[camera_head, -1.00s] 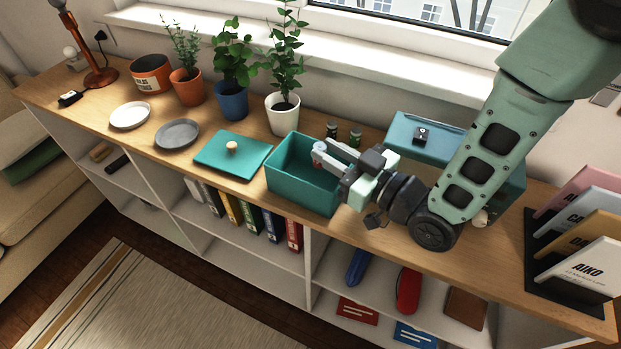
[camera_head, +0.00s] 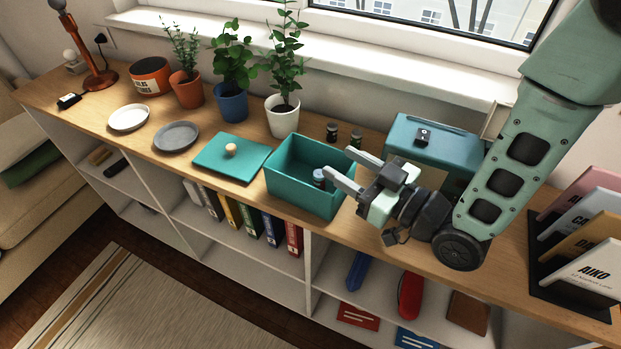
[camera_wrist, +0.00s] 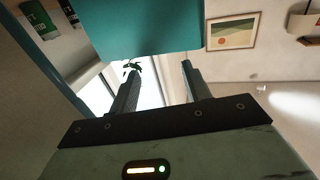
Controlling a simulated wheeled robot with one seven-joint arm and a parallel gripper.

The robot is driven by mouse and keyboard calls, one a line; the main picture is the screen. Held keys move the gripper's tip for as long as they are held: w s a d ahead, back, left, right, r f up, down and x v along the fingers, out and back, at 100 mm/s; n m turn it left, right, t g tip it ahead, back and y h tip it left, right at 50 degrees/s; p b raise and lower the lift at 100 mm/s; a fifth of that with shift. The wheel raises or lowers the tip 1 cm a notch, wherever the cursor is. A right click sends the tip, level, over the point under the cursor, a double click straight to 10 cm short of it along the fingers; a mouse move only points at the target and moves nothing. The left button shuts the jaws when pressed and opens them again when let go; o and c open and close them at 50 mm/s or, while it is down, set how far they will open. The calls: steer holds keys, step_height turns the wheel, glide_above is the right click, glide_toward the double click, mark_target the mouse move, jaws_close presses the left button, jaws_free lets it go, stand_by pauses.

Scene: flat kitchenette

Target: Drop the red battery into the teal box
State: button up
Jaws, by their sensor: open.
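The teal box (camera_head: 285,190) stands open on the shelf top. Its outer wall also fills the top of the wrist view (camera_wrist: 150,28). My gripper (camera_head: 341,163) is open at the box's right side, with its fingers pointing left toward the opening. In the wrist view nothing lies between the fingers (camera_wrist: 158,68). A small bluish-grey cylinder (camera_head: 319,177) shows inside the box, just left of the nearer fingertip. I cannot make out any red on it, nor tell whether it is the red battery. Its lower part is hard to see.
Two small dark cylinders with green (camera_head: 332,131) stand behind the box. A teal lid with a knob (camera_head: 212,165) lies to its left. A blue-teal bin (camera_head: 455,143) stands behind my arm. A white plant pot (camera_head: 284,117) is behind the box. A card rack (camera_head: 560,285) is at right.

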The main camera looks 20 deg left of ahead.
steer(key=p+v, duration=0.4)
steer(key=v, duration=1)
steer(key=shift+a, duration=0.1)
